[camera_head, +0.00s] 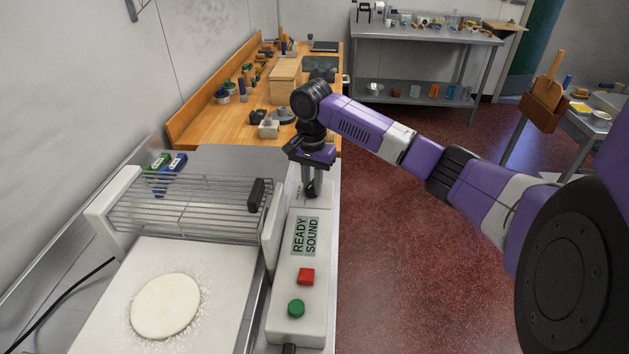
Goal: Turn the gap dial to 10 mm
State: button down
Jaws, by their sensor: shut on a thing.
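The gap dial (313,188) is a small dark knob at the far end of the white control panel (288,258). My gripper (312,182) points down over the dial and is shut on it. The fingers cover part of the knob, and I cannot read its pointer or the scale marks beside it. The panel belongs to a dough sheeter (270,230) with a wire guard (190,208) on its left.
A red button (306,276) and a green button (296,308) sit nearer on the panel. A flat dough round (166,306) lies on the floured white bed. A wooden bench (215,122) with tools stands behind. The red floor (400,280) at the right is clear.

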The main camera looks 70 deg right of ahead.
jog(key=shift+r+p, duration=0.1)
jog(key=shift+p, duration=0.4)
jog(key=shift+m+p, duration=1.6)
jog(key=shift+p, duration=0.3)
jog(key=shift+a+f+m, duration=0.1)
jog(key=shift+f+m, duration=0.1)
jog(key=shift+m, duration=1)
jog(key=shift+s+m, duration=0.1)
jog(key=shift+m, duration=0.6)
